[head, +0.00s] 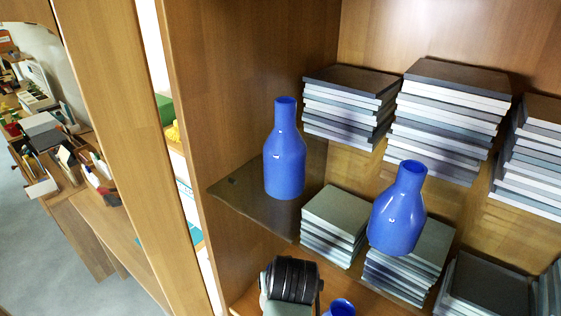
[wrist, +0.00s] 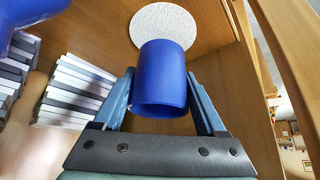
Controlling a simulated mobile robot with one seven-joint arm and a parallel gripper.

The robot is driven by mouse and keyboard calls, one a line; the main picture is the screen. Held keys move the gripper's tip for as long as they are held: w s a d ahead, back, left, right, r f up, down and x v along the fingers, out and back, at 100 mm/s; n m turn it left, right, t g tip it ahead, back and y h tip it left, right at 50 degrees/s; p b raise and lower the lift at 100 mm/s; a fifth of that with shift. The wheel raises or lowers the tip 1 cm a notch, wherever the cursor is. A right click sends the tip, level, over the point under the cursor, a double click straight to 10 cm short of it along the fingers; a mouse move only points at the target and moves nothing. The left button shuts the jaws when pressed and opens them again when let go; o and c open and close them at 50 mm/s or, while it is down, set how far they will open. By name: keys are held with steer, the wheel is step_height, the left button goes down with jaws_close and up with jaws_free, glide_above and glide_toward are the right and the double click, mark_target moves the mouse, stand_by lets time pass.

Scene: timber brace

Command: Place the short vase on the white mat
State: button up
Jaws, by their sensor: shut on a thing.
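In the wrist view my gripper (wrist: 163,98) is shut on a blue vase (wrist: 163,75), with one finger on each side of its body. The round white mat (wrist: 165,22) lies behind the vase on a wooden surface, partly hidden by it. A gap or contact between vase and mat cannot be told. In the head view the rim of a blue vase (head: 340,308) shows at the bottom edge, beside a dark part of my arm; whether it is the held one is unclear. The mat is not visible in the head view.
A tall blue vase (head: 285,160) stands on a dark shelf panel (head: 240,195). Taller stacks (head: 450,105) fill the back. A wooden side wall (head: 200,120) bounds the left.

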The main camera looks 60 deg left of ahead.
steer(key=shift+w+a, duration=0.2)
steer(key=shift+a, duration=0.1)
steer(key=shift+f, duration=0.2)
step_height(320, 180, down, 2)
steer(key=shift+f+p, duration=0.1)
steer(key=shift+p, duration=0.75)
steer(key=shift+f, duration=0.6)
steer(key=o, duration=1.5)
steer(key=shift+r, duration=0.2)
steer(key=b+v, duration=0.2)
steer(key=v, duration=1)
